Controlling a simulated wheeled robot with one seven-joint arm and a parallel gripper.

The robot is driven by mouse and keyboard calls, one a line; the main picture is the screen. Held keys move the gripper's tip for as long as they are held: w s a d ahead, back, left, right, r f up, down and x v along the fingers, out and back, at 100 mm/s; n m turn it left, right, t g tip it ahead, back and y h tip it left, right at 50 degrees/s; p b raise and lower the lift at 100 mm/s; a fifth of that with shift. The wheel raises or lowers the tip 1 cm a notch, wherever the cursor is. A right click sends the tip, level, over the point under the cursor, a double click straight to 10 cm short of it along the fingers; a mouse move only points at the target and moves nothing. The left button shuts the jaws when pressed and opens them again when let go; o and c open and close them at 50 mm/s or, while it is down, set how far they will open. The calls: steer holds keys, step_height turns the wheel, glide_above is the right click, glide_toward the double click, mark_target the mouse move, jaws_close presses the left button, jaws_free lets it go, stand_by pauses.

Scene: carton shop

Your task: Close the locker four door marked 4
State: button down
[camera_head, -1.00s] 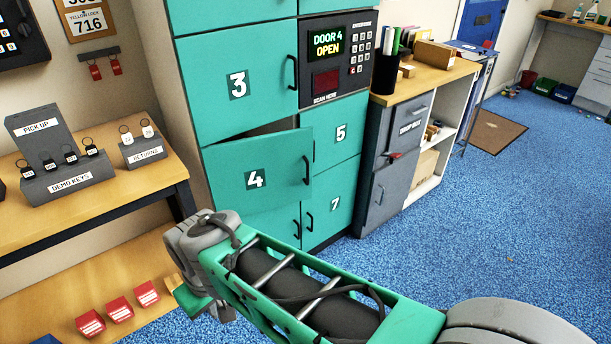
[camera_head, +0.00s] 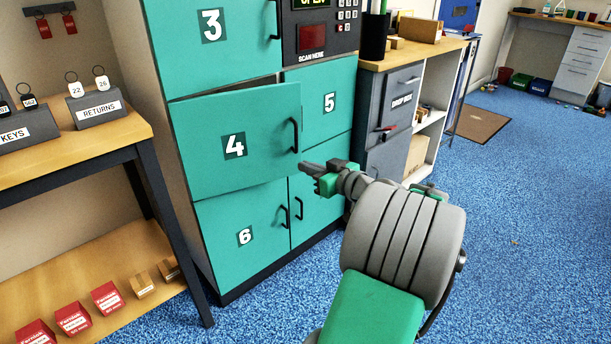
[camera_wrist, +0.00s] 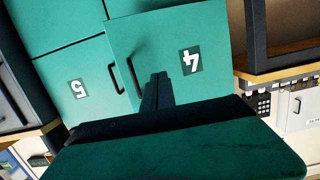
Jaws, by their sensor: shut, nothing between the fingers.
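The locker door marked 4 (camera_head: 215,150) is teal with a dark upright handle (camera_head: 293,135) near its right edge. It stands slightly ajar, its right edge a little out from the locker front. My gripper (camera_head: 306,168) is shut and empty, with its tips beside the door's lower right edge, just below the handle. I cannot tell whether they touch. In the wrist view, which is turned upside down, the fingers (camera_wrist: 157,90) point at door 4 (camera_wrist: 165,50) near its handle.
Doors 3 (camera_head: 225,50), 5 (camera_head: 330,90) and 6 (camera_head: 225,240) look shut. A wooden table (camera_head: 120,145) with key stands is at left. A grey drawer cabinet (camera_head: 390,150) stands at right. Blue carpet (camera_head: 510,220) is open at right.

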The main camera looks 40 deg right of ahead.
steer(key=s+d+t+h, duration=0.1)
steer(key=s+d+t, duration=0.1)
steer(key=s+d, duration=0.3)
steer(key=b, duration=0.4)
glide_toward(297, 139)
steer(key=shift+m, duration=0.4)
steer(key=w, duration=0.6)
steer(key=shift+d+f, duration=0.1)
steer(key=shift+f, duration=0.15)
steer(key=shift+w+r, duration=0.1)
steer(key=shift+w, duration=0.35)
